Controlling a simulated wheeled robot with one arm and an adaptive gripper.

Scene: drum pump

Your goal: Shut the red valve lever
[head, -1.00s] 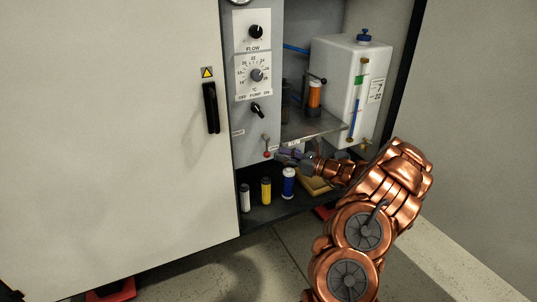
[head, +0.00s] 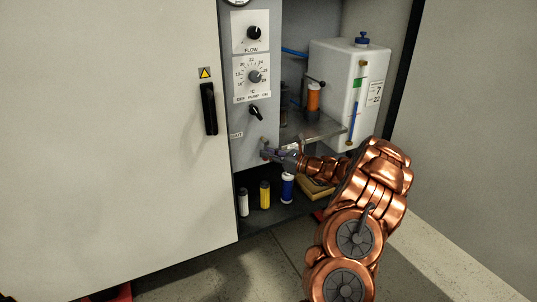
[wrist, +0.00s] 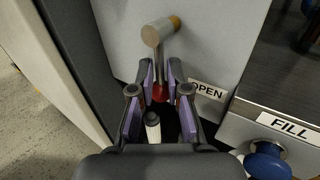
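The valve lever (wrist: 155,52) hangs down from its pivot on the grey panel and ends in a red ball knob (wrist: 160,93). An OPEN label (wrist: 207,91) is to the right of the knob. My gripper (wrist: 161,80) is open, with purple-padded fingers on either side of the red knob; I cannot tell whether either pad touches it. In the head view my gripper (head: 266,153) is at the panel's lower edge and hides the knob. Only the lever's upper end (head: 263,140) shows there.
White (head: 243,202), yellow (head: 264,195) and blue (head: 287,188) bottles stand on the cabinet floor below my gripper. A shelf (head: 322,127) and a white tank (head: 346,85) are to the right. The large door (head: 110,130) is on the left. A blue FILL knob (wrist: 268,162) is at lower right.

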